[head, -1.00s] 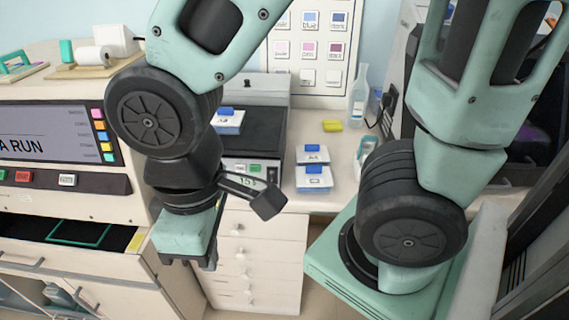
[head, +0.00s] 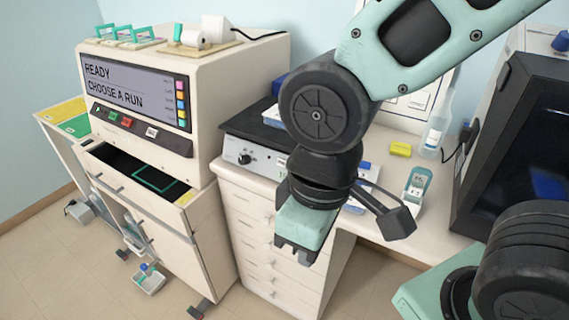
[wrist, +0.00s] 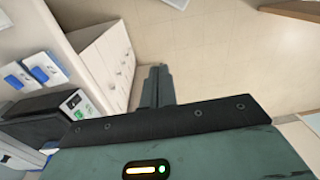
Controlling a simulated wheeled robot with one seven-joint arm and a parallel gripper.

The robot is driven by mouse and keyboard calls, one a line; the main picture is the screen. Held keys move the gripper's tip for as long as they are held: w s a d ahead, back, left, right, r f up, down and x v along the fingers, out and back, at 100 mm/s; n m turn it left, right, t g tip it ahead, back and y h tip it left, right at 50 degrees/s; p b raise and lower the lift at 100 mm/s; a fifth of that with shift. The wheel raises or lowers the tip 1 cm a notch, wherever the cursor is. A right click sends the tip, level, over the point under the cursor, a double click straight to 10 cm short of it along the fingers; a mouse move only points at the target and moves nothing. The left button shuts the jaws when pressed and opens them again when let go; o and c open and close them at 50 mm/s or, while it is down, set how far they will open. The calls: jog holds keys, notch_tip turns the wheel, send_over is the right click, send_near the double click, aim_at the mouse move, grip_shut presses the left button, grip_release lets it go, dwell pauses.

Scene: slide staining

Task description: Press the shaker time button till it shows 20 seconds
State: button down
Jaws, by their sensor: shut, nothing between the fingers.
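The shaker (head: 255,157) is a low pale unit with a black top, on the counter behind my arm. Its knob (head: 243,158) shows on the front, but my arm hides the time display and most of its buttons in the head view. In the wrist view the shaker (wrist: 30,108) lies at the left, with a small lit panel and green button (wrist: 76,102) too small to read. My gripper (head: 295,252) is shut and empty, pointing down in front of the drawers, apart from the shaker. Its fingers also show in the wrist view (wrist: 156,85).
The stainer (head: 140,95) stands left, its screen reading "READY CHOOSE A RUN", with an open drawer (head: 135,175) below.

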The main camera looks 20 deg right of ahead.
jog(key=w+a+f+m+t+y, duration=0.1)
jog(key=w+a+f+t, duration=0.1)
jog(key=w+a+f, duration=0.4)
jog(key=w+a+f+t+y, duration=0.1)
jog(key=w+a+f, duration=0.3)
jog(key=w, duration=0.4)
jog(key=w+d+f+t+h, duration=0.3)
jog(key=w+f, duration=0.1)
jog(key=w, duration=0.2)
jog(key=w+d+f+t+h, duration=0.2)
jog(key=w+d+f+t, duration=0.2)
jog(key=w, duration=0.2)
jog(key=w+d+r+n+t+h, duration=0.3)
jog(key=d+r+n+t+h, duration=0.2)
jog(key=t, duration=0.3)
jog(key=shift+w+r+t+h+p, duration=0.2)
jog(key=shift+r+t+h+p, duration=0.15)
jog(key=shift+h, duration=0.35)
jog(key=shift+d+f, duration=0.1)
